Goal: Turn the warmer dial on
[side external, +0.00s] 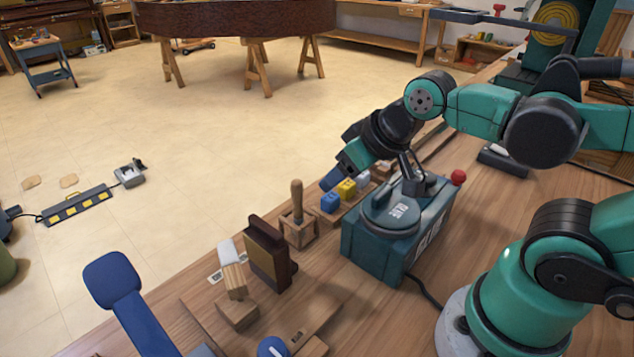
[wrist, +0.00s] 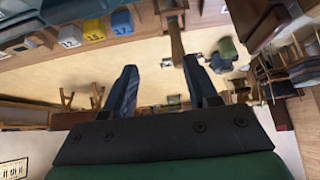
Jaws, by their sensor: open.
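The glue warmer (side external: 376,248) is a teal box on the workbench with a round lid lettered GLUE. A red ball-shaped knob (side external: 458,177) shows at its far right end. My gripper (side external: 332,179) is in the air to the left of the warmer, above the numbered blocks, pointing down and left. In the wrist view its two dark blue fingers (wrist: 160,80) are apart with nothing between them. The warmer is not recognisable in the wrist view.
Several numbered blocks (side external: 346,189) stand left of the warmer, also in the wrist view (wrist: 95,30). A wooden-handled tool in a stand (side external: 298,220), a dark brown block (side external: 270,252) and a blue-headed item (side external: 110,275) stand along the bench. A black cable (side external: 427,293) runs from the warmer.

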